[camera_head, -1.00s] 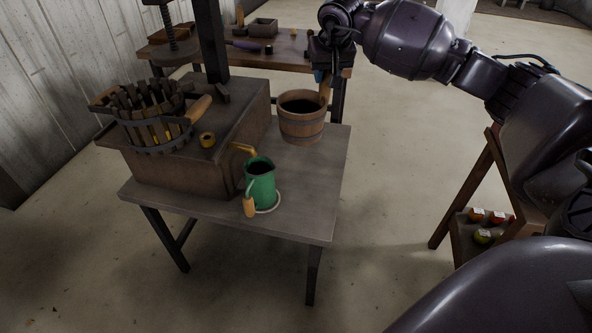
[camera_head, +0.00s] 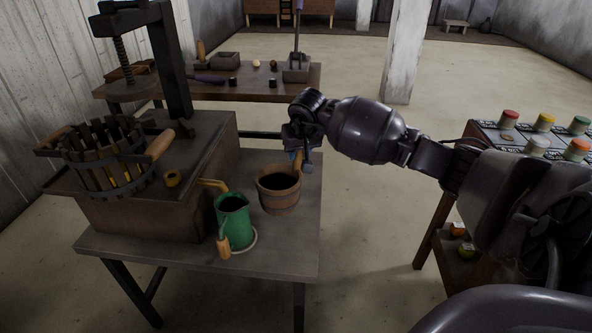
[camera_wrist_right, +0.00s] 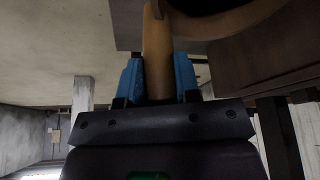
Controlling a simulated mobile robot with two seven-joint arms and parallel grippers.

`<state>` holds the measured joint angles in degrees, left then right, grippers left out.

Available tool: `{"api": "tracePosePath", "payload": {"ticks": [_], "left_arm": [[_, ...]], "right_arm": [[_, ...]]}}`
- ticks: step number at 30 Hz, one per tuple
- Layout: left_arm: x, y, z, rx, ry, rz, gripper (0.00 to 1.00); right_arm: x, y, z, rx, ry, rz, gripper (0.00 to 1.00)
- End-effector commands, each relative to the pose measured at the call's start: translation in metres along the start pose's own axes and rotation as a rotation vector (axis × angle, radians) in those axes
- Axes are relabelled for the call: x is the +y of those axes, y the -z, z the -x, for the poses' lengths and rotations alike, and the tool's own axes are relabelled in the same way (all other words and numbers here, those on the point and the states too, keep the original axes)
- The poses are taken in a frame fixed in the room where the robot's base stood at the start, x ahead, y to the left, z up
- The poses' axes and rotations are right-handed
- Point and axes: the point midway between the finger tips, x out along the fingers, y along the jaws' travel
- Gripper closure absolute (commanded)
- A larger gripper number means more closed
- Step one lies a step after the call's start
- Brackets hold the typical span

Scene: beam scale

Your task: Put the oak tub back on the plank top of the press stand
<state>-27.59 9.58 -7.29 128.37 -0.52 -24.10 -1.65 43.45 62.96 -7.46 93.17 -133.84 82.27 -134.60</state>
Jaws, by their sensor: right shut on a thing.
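The oak tub (camera_head: 278,193), round, brown and dark inside, is upright over the right part of the press stand's plank top (camera_head: 300,240), just right of the green jug. I cannot tell for sure whether its base touches the planks. My right gripper (camera_head: 298,157) is shut on the tub's raised wooden handle, at its far right side. In the right wrist view, the blue fingers (camera_wrist_right: 158,82) clasp the light wooden handle (camera_wrist_right: 157,45), with part of the tub (camera_wrist_right: 232,20) above right. My left gripper is out of view.
The green jug (camera_head: 232,222) stands on a pale round mat close to the tub, under a brass spout (camera_head: 214,184). A slatted press basket (camera_head: 105,155) stands on the raised box at left. A tool bench (camera_head: 225,92) is behind. A rack with coloured-top jars (camera_head: 537,143) is at right.

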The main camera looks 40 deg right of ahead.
Motion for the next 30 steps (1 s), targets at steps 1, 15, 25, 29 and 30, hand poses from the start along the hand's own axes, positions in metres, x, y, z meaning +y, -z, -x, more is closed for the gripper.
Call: {"api": "tracePosePath", "payload": {"ticks": [1, 15, 25, 29, 30], "left_arm": [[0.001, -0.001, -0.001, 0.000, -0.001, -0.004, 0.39], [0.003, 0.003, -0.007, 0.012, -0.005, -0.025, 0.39], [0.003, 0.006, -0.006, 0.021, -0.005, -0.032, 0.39], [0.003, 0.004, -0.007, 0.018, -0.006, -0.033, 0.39], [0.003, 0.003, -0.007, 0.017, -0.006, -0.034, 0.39]], "right_arm": [[0.000, -0.003, -0.007, -0.001, 0.001, -0.001, 1.00], [0.000, -0.020, -0.046, -0.003, 0.001, -0.001, 1.00], [0.000, -0.021, -0.052, 0.005, 0.001, 0.000, 1.00], [0.000, -0.022, -0.055, 0.003, 0.000, 0.001, 1.00], [0.001, -0.023, -0.056, 0.003, 0.000, 0.001, 1.00]]}}
